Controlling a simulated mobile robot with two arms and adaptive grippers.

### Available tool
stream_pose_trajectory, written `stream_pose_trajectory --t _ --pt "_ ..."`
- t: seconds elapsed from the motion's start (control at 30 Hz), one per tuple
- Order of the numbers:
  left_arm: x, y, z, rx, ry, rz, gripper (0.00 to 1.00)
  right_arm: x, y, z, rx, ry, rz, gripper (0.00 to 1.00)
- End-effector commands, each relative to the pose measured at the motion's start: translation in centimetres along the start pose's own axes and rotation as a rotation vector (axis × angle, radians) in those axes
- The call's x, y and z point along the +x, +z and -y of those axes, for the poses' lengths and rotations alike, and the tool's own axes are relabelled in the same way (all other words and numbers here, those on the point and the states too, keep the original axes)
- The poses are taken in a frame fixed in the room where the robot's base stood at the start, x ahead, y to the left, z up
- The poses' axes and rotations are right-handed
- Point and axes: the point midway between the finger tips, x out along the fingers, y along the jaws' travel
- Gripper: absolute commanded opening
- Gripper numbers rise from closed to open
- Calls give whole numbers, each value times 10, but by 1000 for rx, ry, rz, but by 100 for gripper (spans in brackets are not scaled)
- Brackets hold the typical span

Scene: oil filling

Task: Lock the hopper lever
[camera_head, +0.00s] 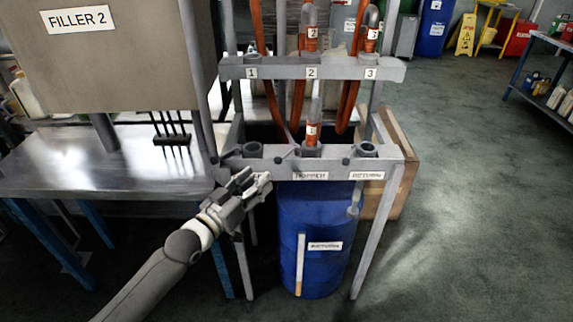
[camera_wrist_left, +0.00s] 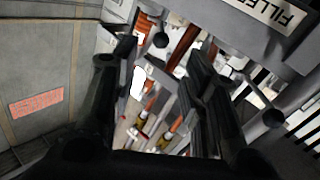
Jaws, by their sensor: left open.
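The hopper port (camera_head: 311,150) is the middle socket of the grey rack, above the HOPPER label (camera_head: 310,175). An orange hose end tagged 1 (camera_head: 313,133) stands upright in it. A small dark knob on a thin bar (camera_head: 279,160), left of this port, looks like the hopper lever; its lock state cannot be told. My left gripper (camera_head: 254,183) is open, at the rack's front left, just left of and below that knob. The left wrist view shows its black fingers apart (camera_wrist_left: 165,60), with a dark round knob (camera_wrist_left: 161,40) between the fingertips. My right gripper is out of view.
A blue drum (camera_head: 316,225) stands under the rack, and a cardboard box (camera_head: 388,150) is behind its right side. The metal table (camera_head: 60,165) with the FILLER 2 machine (camera_head: 110,60) is at left. Another socket marked RETURN (camera_head: 367,150) is at right. Floor at right is clear.

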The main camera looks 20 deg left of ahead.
Motion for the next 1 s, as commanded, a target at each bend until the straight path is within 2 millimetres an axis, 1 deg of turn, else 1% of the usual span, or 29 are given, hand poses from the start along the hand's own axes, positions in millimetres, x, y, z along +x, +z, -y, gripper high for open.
stream_pose_trajectory --t 0.17,0.4,0.6,0.8,1.0 --pt "24 -2 0 0 -1 -1 41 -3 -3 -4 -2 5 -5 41" --pt "67 -1 0 0 -2 0 41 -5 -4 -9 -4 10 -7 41" --pt "93 0 1 1 -3 1 41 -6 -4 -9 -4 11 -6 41" --pt "103 1 0 0 -2 2 41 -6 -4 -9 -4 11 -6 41" --pt "103 1 1 0 -2 2 41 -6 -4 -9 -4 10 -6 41"
